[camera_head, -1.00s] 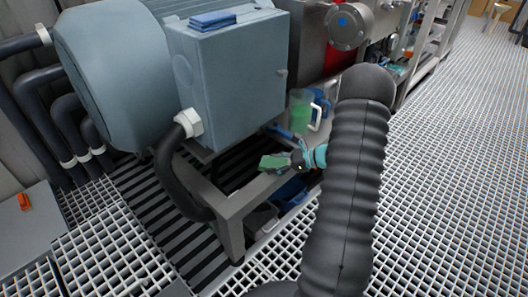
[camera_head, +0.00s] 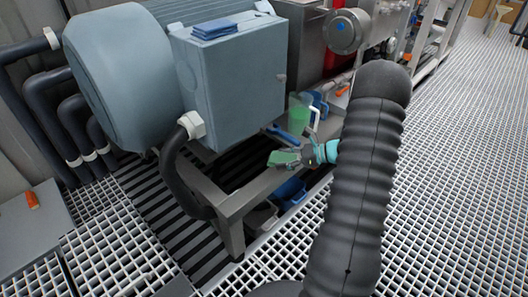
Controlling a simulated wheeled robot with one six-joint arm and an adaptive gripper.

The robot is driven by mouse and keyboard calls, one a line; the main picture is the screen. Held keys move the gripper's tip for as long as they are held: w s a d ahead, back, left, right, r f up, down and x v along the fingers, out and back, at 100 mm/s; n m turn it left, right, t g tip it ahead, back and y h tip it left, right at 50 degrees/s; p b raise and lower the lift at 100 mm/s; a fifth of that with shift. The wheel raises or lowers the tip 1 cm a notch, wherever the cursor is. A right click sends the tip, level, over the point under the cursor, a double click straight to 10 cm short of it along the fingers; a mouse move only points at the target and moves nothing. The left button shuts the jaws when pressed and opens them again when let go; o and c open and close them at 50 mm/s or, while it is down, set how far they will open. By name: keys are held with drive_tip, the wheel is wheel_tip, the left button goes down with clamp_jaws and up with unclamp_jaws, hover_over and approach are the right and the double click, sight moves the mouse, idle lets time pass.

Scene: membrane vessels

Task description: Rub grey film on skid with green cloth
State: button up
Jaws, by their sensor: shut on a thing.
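My gripper (camera_head: 306,155) is shut on a green cloth (camera_head: 284,158). The cloth is at or just above the top of the grey metal skid (camera_head: 245,193), near the skid's right side. I cannot tell whether the cloth touches the metal. The grey film cannot be made out on the skid. My dark ribbed arm covers part of the view to the right of the gripper.
A large grey-blue motor (camera_head: 130,75) with a box (camera_head: 235,80) stands on the skid; folded blue cloths (camera_head: 214,29) lie on the box. A green jug (camera_head: 299,113) stands behind the gripper. A blue bin (camera_head: 290,193) is below. Grating floor (camera_head: 450,180) is open at right.

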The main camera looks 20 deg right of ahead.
drive_tip(key=shift+a+r+p, duration=0.1)
drive_tip(key=shift+r+p, duration=0.65)
drive_tip(key=shift+r, duration=0.75)
